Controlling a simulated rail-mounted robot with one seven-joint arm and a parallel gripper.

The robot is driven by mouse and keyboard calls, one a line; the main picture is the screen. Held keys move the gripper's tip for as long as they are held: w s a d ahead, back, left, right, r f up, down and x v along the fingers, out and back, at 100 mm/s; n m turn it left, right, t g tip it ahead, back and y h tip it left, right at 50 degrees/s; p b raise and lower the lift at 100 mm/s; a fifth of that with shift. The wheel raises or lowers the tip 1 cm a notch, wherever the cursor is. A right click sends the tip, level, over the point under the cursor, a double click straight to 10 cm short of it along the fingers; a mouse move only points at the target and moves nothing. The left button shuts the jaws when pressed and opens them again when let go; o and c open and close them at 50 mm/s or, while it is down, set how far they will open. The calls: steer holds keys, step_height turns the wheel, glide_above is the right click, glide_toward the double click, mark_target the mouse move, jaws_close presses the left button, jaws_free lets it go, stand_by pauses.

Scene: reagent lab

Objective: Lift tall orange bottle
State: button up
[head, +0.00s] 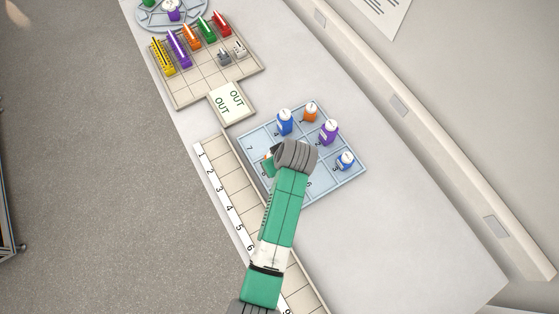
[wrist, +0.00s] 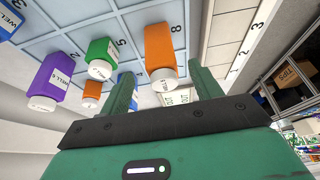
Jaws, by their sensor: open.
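The tall orange bottle (wrist: 161,48) stands on the numbered blue tray (head: 257,142), beside the number 8 in the wrist view. Its white cap points toward my gripper. My gripper (wrist: 163,72) is open and empty. In the wrist view its two green fingers appear on either side of the bottle's cap end, with gaps between. I cannot tell how far the bottle reaches between them. In the head view my wrist hides most of this spot. A shorter orange bottle (head: 311,112) stands at the tray's far side.
A green bottle (wrist: 101,57) and a purple bottle (wrist: 53,82) stand left of the tall orange one in the wrist view. Blue bottles (head: 285,123) (head: 346,161) share the tray. A numbered strip (head: 228,204) and an OUT plate (head: 231,103) lie nearby. The bench right of the tray is clear.

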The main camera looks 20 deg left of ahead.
steer(key=x, duration=0.6)
steer(key=shift+w+a+f, duration=0.15)
steer(key=shift+w+a, duration=0.1)
steer(key=shift+a, duration=0.25)
steer(key=c, duration=1.1)
